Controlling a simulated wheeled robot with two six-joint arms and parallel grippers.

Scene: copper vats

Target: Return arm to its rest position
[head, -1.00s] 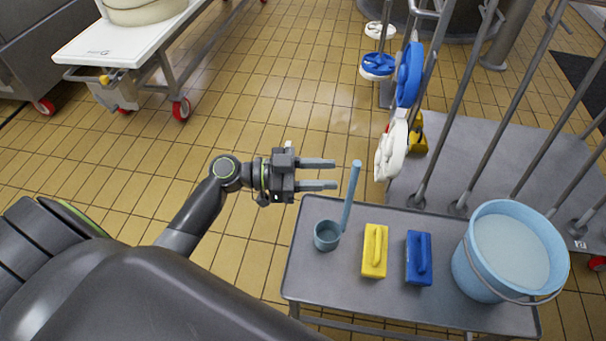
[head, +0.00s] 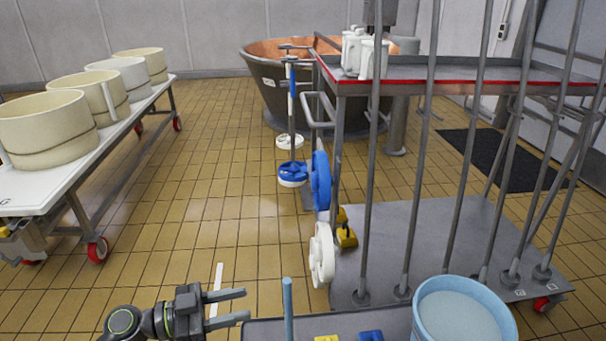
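My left gripper (head: 228,306) shows at the bottom of the head view, left of centre. Its two fingers are apart with nothing between them. It is just left of the blue ladle's upright handle (head: 288,308) and apart from it. My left arm comes in from the bottom edge, and most of it is out of the picture. My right gripper and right arm do not show.
A grey tray table (head: 262,332) at the bottom bears yellow and blue brushes and a blue bucket (head: 462,308). A metal rack (head: 420,240) stands right. A white wheeled table (head: 55,180) with several round moulds stands left. A copper vat (head: 268,85) is behind. Tiled floor between is clear.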

